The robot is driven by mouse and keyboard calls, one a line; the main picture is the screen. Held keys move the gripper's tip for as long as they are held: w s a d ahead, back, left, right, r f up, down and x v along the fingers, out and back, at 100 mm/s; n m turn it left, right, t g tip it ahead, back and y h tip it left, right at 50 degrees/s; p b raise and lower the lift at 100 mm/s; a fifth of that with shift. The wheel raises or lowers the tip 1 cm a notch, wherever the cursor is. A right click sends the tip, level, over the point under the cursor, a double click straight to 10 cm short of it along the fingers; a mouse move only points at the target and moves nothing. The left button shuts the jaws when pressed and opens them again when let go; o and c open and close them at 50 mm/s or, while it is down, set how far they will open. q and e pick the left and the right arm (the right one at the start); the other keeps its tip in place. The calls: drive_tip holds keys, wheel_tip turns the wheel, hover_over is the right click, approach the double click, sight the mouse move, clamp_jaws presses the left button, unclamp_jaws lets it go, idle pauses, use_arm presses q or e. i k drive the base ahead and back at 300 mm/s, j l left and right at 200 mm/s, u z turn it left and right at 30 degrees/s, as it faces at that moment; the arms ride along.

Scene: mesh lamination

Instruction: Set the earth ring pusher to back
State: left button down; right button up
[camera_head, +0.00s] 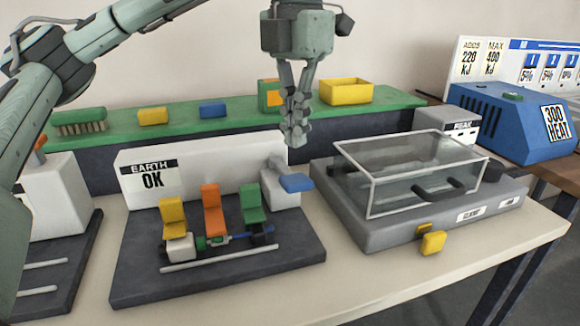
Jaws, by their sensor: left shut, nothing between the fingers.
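The earth station is a dark base (215,280) with a white back panel marked "EARTH OK" (153,178). On it stand a yellow piece (172,212), an orange piece (212,211) and a green piece (252,204) in a row, behind a thin light rail (220,261). At its right end is a grey block (279,194) with a blue lever-like tab (296,183). I cannot tell for sure which part is the ring pusher. My left gripper (296,138) is shut and empty, pointing down above the blue tab, apart from it. My right gripper is not in view.
A clear-lidded box (415,165) on a grey base stands to the right, with a yellow tab (433,242) in front. A green shelf (230,128) with a brush (80,122) and a yellow bin (346,91) runs behind. A blue heater (510,115) is far right.

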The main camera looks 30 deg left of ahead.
sight(215, 226)
drive_tip(key=k+l, duration=0.65)
drive_tip(key=k, duration=0.25)
